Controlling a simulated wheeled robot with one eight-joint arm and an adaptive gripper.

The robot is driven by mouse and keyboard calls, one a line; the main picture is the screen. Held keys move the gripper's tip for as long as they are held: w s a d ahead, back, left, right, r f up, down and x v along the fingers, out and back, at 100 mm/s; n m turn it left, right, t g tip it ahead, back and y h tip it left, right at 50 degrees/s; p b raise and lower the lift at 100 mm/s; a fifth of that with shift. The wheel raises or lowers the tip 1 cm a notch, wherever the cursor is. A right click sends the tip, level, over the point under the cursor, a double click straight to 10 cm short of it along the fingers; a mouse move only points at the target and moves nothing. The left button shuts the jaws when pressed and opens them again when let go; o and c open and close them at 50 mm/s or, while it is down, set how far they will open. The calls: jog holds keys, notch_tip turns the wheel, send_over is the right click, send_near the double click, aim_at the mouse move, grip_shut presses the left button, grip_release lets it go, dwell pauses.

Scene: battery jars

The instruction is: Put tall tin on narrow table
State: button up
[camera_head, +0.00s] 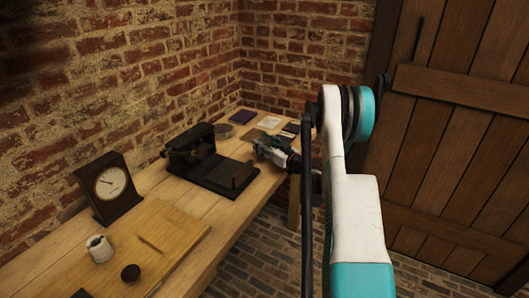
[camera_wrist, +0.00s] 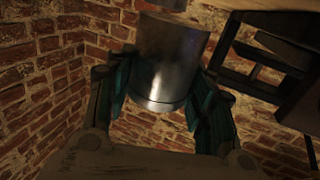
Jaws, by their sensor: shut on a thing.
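My gripper (camera_head: 273,150) is over the far part of a long wooden table (camera_head: 170,190) in the head view, to the right of a black device. In the wrist view my gripper (camera_wrist: 165,85) is shut on a shiny metal tin (camera_wrist: 172,65), a smooth cylinder with a rim line near one end. The fingers press on its two sides. The tin cannot be made out clearly in the head view. I cannot tell whether it touches the table or whether this table is the narrow one.
The black device (camera_head: 205,170) stands close to my gripper. Dark and pale flat items (camera_head: 268,122) lie beyond. A clock (camera_head: 110,187), a white cup (camera_head: 99,248) and a wooden board (camera_head: 150,230) are nearer. Brick walls back the table; a plank door (camera_head: 465,130) is right.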

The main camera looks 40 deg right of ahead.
jog(key=shift+f+b, duration=0.35)
jog(key=shift+f, duration=1)
jog(key=shift+f, duration=0.1)
jog(key=o, duration=1.1)
jog(key=shift+o, duration=0.2)
